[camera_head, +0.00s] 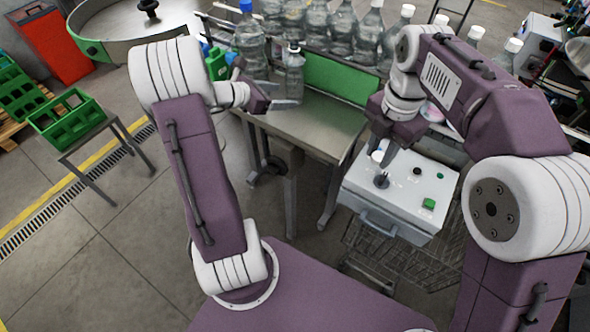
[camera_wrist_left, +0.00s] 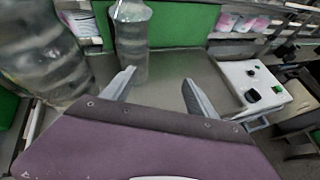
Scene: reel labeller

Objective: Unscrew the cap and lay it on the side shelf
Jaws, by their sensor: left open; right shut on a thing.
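A clear bottle (camera_head: 294,76) stands on the metal table near its back edge; it also shows in the left wrist view (camera_wrist_left: 131,45), where its top is cut off. My left gripper (camera_head: 277,97) is open and empty beside the bottle. In the left wrist view its spread fingers (camera_wrist_left: 158,88) point toward the bottle, which stands beyond them, left of centre. My right gripper (camera_head: 385,157) is shut on a small white thing (camera_head: 377,156) that looks like the cap, over the control box. The fingers partly hide it. I cannot tell which surface is the side shelf.
The white control box (camera_head: 400,199) with knobs and buttons is at the right of the metal table (camera_head: 325,124). Several capped bottles stand in a row behind a green panel (camera_head: 338,77). A large clear bottle (camera_wrist_left: 45,50) is close at left in the left wrist view.

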